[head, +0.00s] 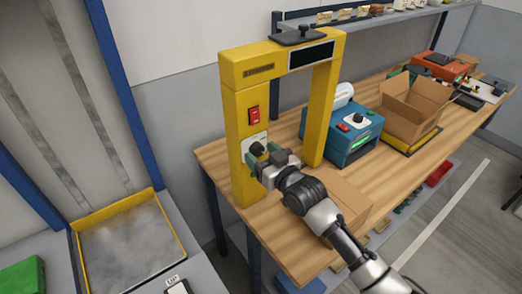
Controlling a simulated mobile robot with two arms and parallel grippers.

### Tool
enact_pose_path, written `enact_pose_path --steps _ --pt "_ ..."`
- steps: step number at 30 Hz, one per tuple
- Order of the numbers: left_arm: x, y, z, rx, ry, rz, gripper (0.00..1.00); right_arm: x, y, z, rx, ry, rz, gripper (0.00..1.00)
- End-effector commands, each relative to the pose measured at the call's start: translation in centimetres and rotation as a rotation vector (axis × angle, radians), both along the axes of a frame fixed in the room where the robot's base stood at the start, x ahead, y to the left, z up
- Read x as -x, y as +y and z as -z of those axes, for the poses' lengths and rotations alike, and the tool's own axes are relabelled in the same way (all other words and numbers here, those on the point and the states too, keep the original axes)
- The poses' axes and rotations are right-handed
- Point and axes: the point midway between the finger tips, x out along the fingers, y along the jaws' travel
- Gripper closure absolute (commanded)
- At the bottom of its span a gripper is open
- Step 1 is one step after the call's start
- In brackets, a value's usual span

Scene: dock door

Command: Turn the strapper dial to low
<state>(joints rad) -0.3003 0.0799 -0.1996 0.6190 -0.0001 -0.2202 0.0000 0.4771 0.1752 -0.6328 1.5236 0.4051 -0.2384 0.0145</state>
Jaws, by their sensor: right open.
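The strapper (237,118) is a yellow arch standing on the wooden bench. A red switch (253,115) is on its near post. Below the switch is a pale plate with the dark strapper dial (257,148). My right gripper (262,160) is open right at the dial, its green-tipped fingers close to the post. The gripper partly hides the plate, and I cannot tell whether the fingers touch the dial. The dial's setting is too small to read. My left gripper is out of view.
A teal machine (345,143) with its own knob stands right of the arch. An open cardboard box (410,108) is beyond it. Another cardboard box (347,200) is behind my right arm on the bench (285,240). A yellow-edged dock plate (135,245) is at left.

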Motion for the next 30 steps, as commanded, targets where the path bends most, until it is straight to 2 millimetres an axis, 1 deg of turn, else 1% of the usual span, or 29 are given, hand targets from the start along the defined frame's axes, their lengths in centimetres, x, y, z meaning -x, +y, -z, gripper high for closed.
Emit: enact_pose_path --steps 3,11,12,20,21,22,30 --pt "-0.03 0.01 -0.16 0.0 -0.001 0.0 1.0 -0.45 0.37 -0.02 0.001 0.001 0.0 0.36" --pt "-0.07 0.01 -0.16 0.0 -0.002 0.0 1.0 -0.53 0.44 0.05 0.001 0.001 0.0 0.36" --pt "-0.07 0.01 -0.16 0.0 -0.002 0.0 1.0 -0.53 0.43 0.05 0.001 0.001 0.0 0.37" --pt "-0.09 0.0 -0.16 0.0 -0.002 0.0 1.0 -0.52 0.42 0.04 0.001 0.001 0.0 0.77" --pt "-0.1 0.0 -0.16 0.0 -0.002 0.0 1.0 -0.52 0.41 0.05 0.001 0.001 0.0 0.83" --pt "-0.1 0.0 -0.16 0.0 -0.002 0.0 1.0 -0.52 0.41 0.05 0.001 0.001 0.0 0.85" --pt "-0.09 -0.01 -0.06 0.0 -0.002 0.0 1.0 -0.52 0.43 0.07 0.03 -0.02 -0.001 0.84"
